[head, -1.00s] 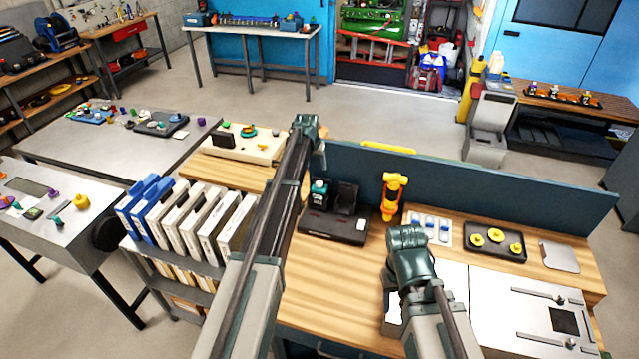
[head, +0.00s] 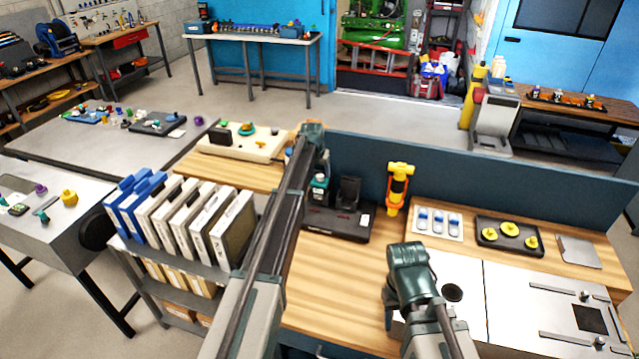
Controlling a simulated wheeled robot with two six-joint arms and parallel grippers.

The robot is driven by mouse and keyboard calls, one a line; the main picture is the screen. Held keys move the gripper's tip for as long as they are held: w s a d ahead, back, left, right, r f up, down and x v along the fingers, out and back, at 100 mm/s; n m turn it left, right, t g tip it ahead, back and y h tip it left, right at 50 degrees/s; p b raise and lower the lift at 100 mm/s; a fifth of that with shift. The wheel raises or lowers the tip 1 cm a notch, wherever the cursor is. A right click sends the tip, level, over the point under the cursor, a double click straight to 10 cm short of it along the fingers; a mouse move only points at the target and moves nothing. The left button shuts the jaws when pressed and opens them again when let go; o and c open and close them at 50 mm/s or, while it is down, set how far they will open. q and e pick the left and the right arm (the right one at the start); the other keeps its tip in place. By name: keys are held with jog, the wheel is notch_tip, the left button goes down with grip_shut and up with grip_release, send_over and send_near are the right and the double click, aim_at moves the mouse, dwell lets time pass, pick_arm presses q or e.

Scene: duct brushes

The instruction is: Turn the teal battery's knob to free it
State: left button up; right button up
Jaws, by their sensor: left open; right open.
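The teal battery (head: 320,187) stands upright in the left part of a black dock (head: 336,222) on the wooden bench. A taller black block stands beside it in the dock. The battery's knob is too small to make out clearly. My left gripper (head: 312,133) is at the far end of its long arm, above and beyond the battery in the picture. The arm passes just left of the dock. My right gripper (head: 406,258) is over the bench, in front and to the right of the dock. Both are open, though their fingertips are mostly hidden, and nothing shows in them.
A yellow-orange tool (head: 397,188) stands right of the dock. Further right are a blister pack (head: 435,222), a black tray (head: 487,240) with yellow knobs, and a white panel (head: 530,300). A blue divider (head: 450,170) runs behind. Binders (head: 185,215) stand at left.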

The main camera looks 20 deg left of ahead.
pick_arm(q)
jog(key=shift+b+x, duration=0.35)
jog(key=shift+x, duration=0.45)
jog(key=shift+r, duration=0.1)
grip_shut()
